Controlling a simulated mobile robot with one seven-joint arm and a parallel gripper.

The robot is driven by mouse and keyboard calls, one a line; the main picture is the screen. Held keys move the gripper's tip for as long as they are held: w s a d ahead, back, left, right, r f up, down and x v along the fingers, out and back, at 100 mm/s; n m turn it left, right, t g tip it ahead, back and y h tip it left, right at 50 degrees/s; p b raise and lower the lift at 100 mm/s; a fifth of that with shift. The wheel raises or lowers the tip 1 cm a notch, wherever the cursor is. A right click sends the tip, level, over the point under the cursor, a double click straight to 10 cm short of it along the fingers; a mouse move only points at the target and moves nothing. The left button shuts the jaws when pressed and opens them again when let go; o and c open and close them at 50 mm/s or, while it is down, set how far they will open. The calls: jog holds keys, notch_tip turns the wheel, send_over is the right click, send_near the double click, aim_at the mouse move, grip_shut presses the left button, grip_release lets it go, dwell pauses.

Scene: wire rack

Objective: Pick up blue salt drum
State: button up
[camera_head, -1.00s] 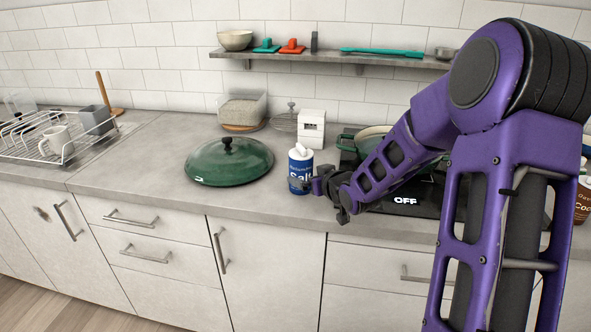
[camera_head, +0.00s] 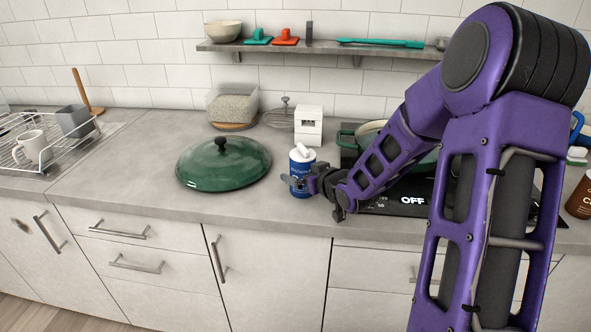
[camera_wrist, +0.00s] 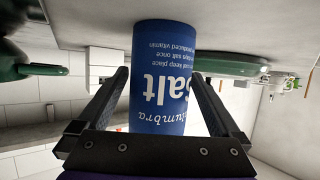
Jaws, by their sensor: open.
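The blue salt drum (camera_head: 300,187) stands upright on the grey counter, with a white top and white lettering on its side. In the wrist view the drum (camera_wrist: 162,75) appears upside down and lies between the two fingers of my gripper (camera_wrist: 160,95). The fingers are open, one on each side, with a small gap showing at the left finger. In the head view my gripper (camera_head: 308,184) is at the drum's right side and hides part of its front.
A green pot lid (camera_head: 222,165) lies left of the drum. A white box (camera_head: 308,126) stands behind it. A black cooktop (camera_head: 400,203) with a green pan (camera_head: 349,139) is to the right. A dish rack (camera_head: 50,140) is at far left.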

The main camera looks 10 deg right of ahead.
aim_at(303, 147)
jog(key=shift+w+a+f, duration=0.1)
jog(key=shift+w, duration=0.1)
jog(key=shift+c, duration=0.2)
grip_shut()
notch_tip(303, 147, up, 10)
jog(key=p, duration=0.3)
dwell(0.4)
